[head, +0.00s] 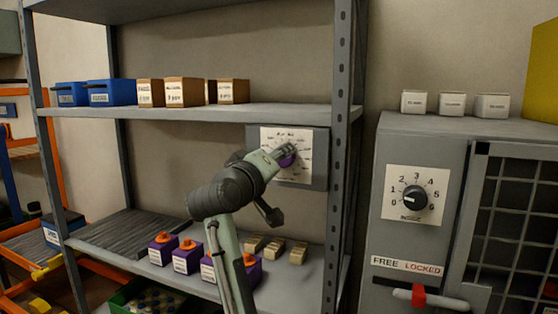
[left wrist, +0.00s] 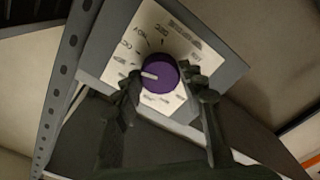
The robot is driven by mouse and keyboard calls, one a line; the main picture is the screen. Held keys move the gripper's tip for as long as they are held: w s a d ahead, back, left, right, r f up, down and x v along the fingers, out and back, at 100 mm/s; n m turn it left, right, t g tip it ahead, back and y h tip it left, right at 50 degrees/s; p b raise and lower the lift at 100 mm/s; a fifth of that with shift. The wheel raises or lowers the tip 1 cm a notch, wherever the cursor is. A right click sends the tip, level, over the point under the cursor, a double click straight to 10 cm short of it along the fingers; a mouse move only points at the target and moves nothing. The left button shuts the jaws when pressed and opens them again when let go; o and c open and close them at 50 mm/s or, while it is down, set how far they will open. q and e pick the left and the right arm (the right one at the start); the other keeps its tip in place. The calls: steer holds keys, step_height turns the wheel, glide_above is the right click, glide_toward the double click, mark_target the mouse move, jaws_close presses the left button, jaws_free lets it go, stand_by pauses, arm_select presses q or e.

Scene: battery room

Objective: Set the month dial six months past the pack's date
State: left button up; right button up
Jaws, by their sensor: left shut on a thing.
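The month dial is a purple knob (left wrist: 160,74) on a white label plate (left wrist: 158,32), fixed to a grey panel (head: 319,172) on the shelf post. In the left wrist view its white pointer points left, close to one finger. DEC and NOV seem to show on the plate; most other marks are too small or covered. My left gripper (head: 286,154) is shut on the purple knob, one finger on each side, and partly hides it in the head view. Purple packs with orange tops (head: 185,254) stand on the lower shelf; their label dates are unreadable. My right gripper is not in view.
Blue bins (head: 110,92) and cardboard boxes (head: 184,91) stand on the upper shelf. Small tan blocks (head: 272,247) lie below the dial. At the right, a grey cabinet has a black numbered knob (head: 415,198), a red-marked handle (head: 418,296) and white boxes (head: 452,103) on top.

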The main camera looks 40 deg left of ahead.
arm_select(q)
steer(key=shift+r+n, duration=0.2)
steer(key=shift+n, duration=0.5)
steer(key=o, duration=1.2)
steer(key=shift+f, duration=0.15)
steer(key=shift+c, duration=0.2)
step_height(320, 180, up, 10)
